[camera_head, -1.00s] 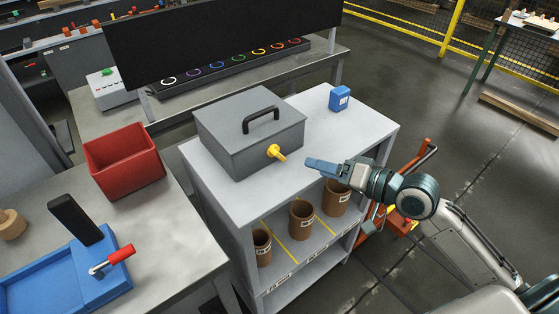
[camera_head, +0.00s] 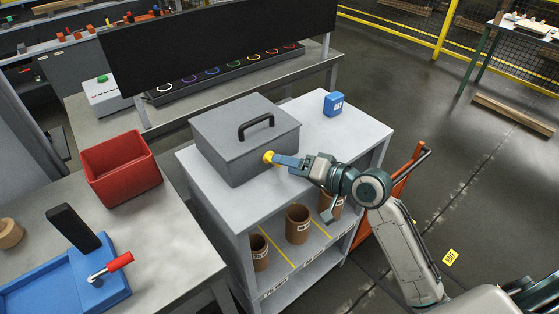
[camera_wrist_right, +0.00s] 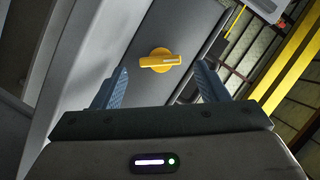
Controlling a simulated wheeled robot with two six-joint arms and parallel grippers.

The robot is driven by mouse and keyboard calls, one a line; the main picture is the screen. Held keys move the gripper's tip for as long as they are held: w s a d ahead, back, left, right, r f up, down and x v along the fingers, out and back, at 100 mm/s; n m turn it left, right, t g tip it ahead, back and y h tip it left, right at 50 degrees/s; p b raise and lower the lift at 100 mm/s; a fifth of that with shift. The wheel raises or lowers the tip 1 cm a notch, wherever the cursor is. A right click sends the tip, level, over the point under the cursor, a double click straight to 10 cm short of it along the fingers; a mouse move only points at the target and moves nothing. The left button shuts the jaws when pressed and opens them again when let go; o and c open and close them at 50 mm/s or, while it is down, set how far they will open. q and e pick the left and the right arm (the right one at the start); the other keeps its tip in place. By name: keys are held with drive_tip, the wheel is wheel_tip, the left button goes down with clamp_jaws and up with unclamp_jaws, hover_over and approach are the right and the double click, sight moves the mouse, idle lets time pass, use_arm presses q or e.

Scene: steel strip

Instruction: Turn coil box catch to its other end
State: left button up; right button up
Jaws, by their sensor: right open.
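The coil box (camera_head: 240,140) is a grey box with a black lid handle, standing on the light grey shelf unit. Its yellow catch (camera_head: 268,157) is on the front face, partly hidden behind my right gripper (camera_head: 284,161) in the head view. In the right wrist view the catch (camera_wrist_right: 160,61) shows whole, a round hub with a bar lying nearly level in the picture. The open fingers of my right gripper (camera_wrist_right: 160,88) stand either side of the catch, with gaps, and hold nothing. My left gripper is not in view.
A blue box (camera_head: 333,104) stands at the back right of the shelf unit's top (camera_head: 352,135). Several brown cups (camera_head: 297,224) stand on the shelf below. A red bin (camera_head: 122,168) and a blue fixture with a red-handled lever (camera_head: 118,262) are on the left table.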

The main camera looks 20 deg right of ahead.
drive_tip(key=shift+p+x, duration=0.3)
drive_tip(key=shift+x, duration=1.4)
drive_tip(key=c, duration=1)
